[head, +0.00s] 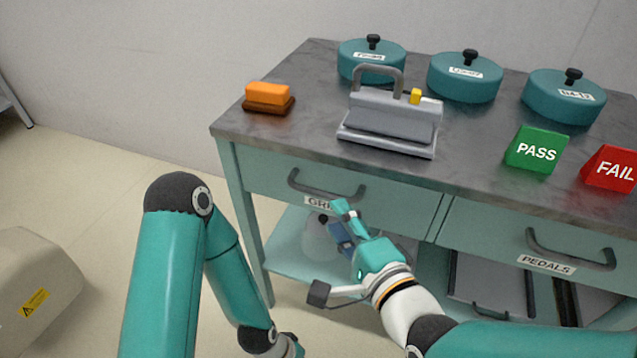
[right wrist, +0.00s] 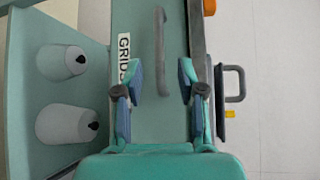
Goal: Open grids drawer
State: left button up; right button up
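The grids drawer (head: 270,187) is the left drawer of the teal cart, and its front looks flush with the cart. Its dark bar handle (head: 325,190) sits above a label that is partly covered by my right gripper (head: 343,226) in the head view. In the right wrist view the handle (right wrist: 161,50) lies ahead, between the lines of the open fingers of the right gripper (right wrist: 160,78). The fingers are apart with nothing between them. My left arm is at the lower left in the head view, and its gripper's fingers are not visible.
The pedals drawer (head: 500,236) is to the right. The cart top (head: 310,75) holds teal lidded pots (head: 465,78), a grey press-like device (head: 390,120), an orange block (head: 268,95), and green PASS (head: 537,150) and red FAIL (head: 612,168) signs. White bottles (right wrist: 65,125) stand on the lower shelf.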

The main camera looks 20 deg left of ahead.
aim_at(321, 197)
jog(key=x, duration=0.8)
jog(key=shift+w+a+f, duration=0.2)
jog(key=shift+w, duration=0.1)
grip_shut()
